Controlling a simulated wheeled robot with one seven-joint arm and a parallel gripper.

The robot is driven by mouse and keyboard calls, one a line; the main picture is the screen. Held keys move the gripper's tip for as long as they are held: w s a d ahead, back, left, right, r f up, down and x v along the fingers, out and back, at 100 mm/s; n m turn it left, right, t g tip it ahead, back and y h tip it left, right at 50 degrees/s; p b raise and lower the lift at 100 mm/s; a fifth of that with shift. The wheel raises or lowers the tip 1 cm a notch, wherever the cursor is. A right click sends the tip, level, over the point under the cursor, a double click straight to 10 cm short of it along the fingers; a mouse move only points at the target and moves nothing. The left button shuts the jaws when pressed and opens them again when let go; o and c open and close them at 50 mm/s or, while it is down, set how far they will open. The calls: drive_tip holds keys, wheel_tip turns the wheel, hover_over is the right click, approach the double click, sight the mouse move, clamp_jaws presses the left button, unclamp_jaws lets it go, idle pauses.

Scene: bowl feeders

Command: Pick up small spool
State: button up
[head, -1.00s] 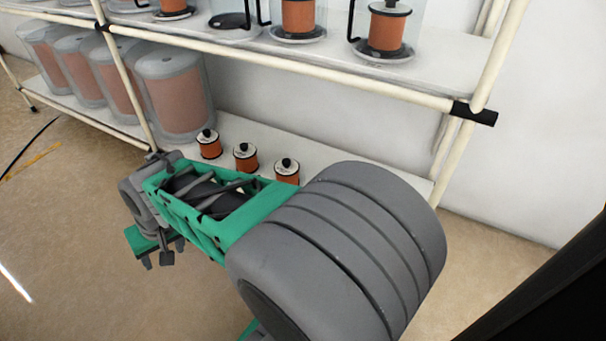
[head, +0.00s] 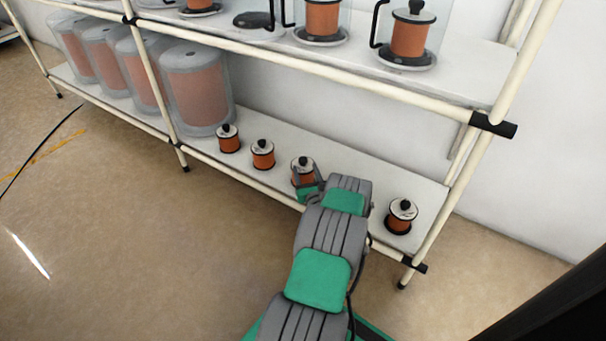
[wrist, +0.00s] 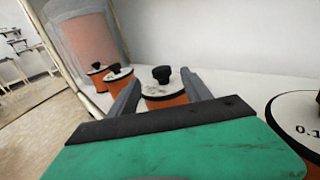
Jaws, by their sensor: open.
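Several small spools with orange windings, pale tops and black knobs stand upright on the lower shelf. One small spool (head: 303,170) is right at my gripper (head: 308,186), which reaches in over the shelf's front edge. In the wrist view this small spool (wrist: 162,88) sits between the two open fingers of my gripper (wrist: 160,92), with its lower part hidden by my gripper's body. Two more small spools stand to the left, a near one (head: 263,154) and a farther one (head: 228,138). Another spool (head: 401,215) stands to the right of my arm.
Large wrapped spools (head: 197,88) stand at the left of the lower shelf (head: 350,163). The upper shelf (head: 455,75) holds spools in clear containers (head: 408,35) above. A pale front rail and posts (head: 500,125) frame the rack. The floor at left is open.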

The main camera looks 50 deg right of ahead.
sight(303, 159)
drive_tip(key=b+x, duration=0.2)
drive_tip(key=x, duration=0.3)
drive_tip(key=shift+w+d, duration=0.1)
drive_tip(key=shift+d, duration=0.1)
drive_tip(key=shift+w+d, duration=0.25)
drive_tip(key=shift+r, duration=0.1)
drive_tip(key=shift+c, duration=0.6)
clamp_jaws()
drive_tip(key=shift+r, duration=0.2)
